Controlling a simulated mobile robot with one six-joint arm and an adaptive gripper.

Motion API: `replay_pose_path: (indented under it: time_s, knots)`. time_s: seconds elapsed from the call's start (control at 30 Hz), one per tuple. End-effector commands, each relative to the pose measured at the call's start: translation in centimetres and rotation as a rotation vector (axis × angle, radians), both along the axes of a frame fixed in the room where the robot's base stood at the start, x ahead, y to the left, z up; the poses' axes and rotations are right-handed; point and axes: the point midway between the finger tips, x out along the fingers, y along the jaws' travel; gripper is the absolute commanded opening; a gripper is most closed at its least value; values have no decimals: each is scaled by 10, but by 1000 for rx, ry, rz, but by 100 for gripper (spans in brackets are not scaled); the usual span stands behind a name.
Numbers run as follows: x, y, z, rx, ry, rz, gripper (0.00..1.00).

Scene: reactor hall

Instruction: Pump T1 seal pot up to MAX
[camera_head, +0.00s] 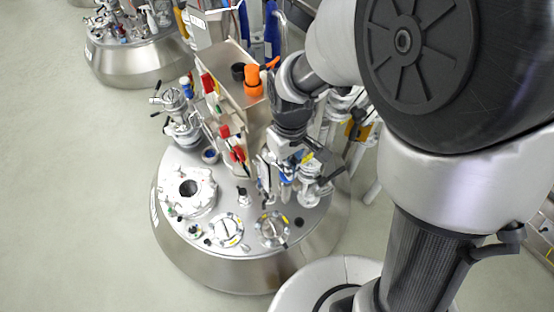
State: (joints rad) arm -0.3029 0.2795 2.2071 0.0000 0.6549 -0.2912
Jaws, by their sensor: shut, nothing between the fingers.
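The round steel reactor lid (170,212) fills the middle of the view, crowded with fittings. My gripper (272,172) reaches down over the lid's right-hand fittings, close to a cluster with blue and silver parts (312,188). It is shut and holds nothing. Its fingertips are hard to tell from the fittings around them, so I cannot tell whether they touch anything. I cannot make out for sure which part is the T1 seal pot or its pump, and no MAX mark or level is readable.
An open round port (189,189) and two sight glasses (272,229) are at the front. A second vessel (135,62) stands at the back left. The floor (70,200) at left is clear.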

Motion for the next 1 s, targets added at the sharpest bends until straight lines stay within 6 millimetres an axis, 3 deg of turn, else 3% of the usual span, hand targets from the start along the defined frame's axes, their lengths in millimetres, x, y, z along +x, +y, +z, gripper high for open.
replay_pose_path:
  time_s: [0.57, 1.0]
  knots:
    - [-1, 0, -32, 0, 2, 0, 0]
    - [0, 0, -14, -1, 1, 0, 0]
